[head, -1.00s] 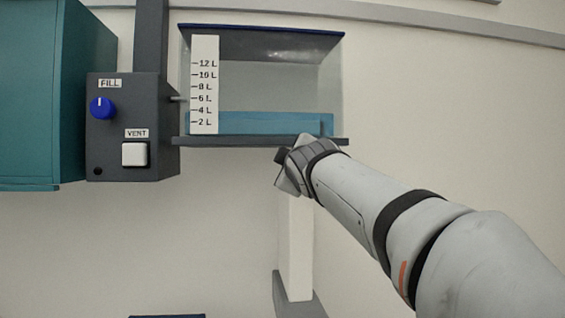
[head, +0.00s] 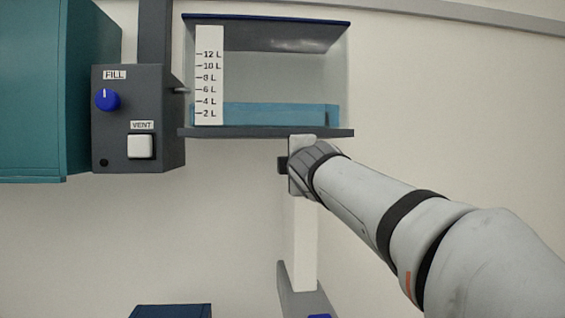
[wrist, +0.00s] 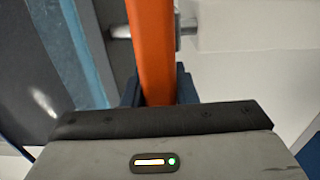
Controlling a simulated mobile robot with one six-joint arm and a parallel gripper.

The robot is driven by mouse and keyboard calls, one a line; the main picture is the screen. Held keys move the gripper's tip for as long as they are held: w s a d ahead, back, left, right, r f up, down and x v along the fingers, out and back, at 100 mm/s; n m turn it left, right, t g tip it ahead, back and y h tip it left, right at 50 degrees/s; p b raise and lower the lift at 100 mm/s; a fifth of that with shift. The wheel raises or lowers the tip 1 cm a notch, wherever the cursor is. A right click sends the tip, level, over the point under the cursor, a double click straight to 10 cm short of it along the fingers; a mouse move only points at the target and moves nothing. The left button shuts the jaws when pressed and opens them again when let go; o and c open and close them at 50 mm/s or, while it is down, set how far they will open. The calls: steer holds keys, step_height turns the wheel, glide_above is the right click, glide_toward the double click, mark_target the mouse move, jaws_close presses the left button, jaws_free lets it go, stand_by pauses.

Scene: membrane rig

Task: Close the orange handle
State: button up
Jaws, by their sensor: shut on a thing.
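The orange handle (wrist: 152,45) is a long bar running up the middle of the wrist view, in front of a grey pipe fitting. My gripper (wrist: 158,92) has its dark blue fingers on both sides of the handle and is shut on it. In the head view my gripper (head: 287,165) is just below the tank's dark base ledge, in front of a white column. The handle is hidden behind my gripper and wrist in that view.
A clear tank (head: 280,75) with blue liquid near the 4 L mark is above my gripper. A grey box (head: 135,150) with a blue FILL knob (head: 107,99) and white VENT button (head: 141,146) is left. A teal cabinet (head: 45,90) is far left.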

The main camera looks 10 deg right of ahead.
steer(key=shift+f, duration=0.1)
steer(key=o, duration=1)
steer(key=shift+s, duration=0.15)
steer(key=s+b, duration=0.1)
steer(key=s, duration=0.6)
steer(key=shift+s, duration=0.3)
